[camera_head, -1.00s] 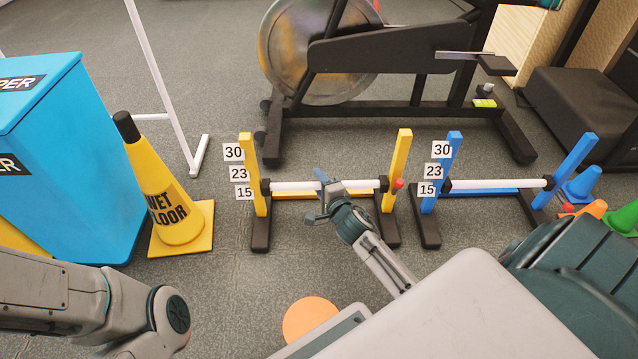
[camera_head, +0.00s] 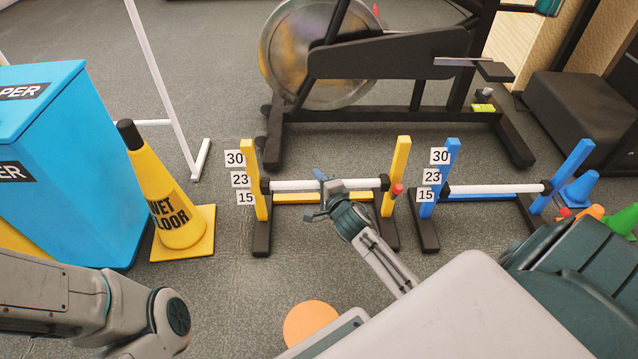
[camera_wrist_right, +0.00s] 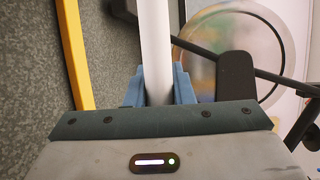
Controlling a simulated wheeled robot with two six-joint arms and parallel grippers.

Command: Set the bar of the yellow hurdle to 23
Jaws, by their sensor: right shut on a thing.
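The yellow hurdle (camera_head: 397,165) stands on dark feet, with labels 30, 23 and 15 beside its left post. Its white bar (camera_head: 290,185) spans between dark end holders at the posts, a little above the yellow lower rail (camera_head: 295,198). The bar looks level, at a height between the 23 and 15 labels. My right gripper (camera_head: 322,183) is shut on the bar near its middle. In the right wrist view, the bar (camera_wrist_right: 155,50) runs between the blue fingers (camera_wrist_right: 158,90). My left arm shows at the lower left, but its gripper is out of view.
A blue hurdle (camera_head: 450,165) with its own white bar stands close on the right. A wet floor cone (camera_head: 165,205) and a blue bin (camera_head: 70,180) stand left. An exercise bike (camera_head: 390,60) is behind. An orange disc (camera_head: 310,320) lies on the floor in front.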

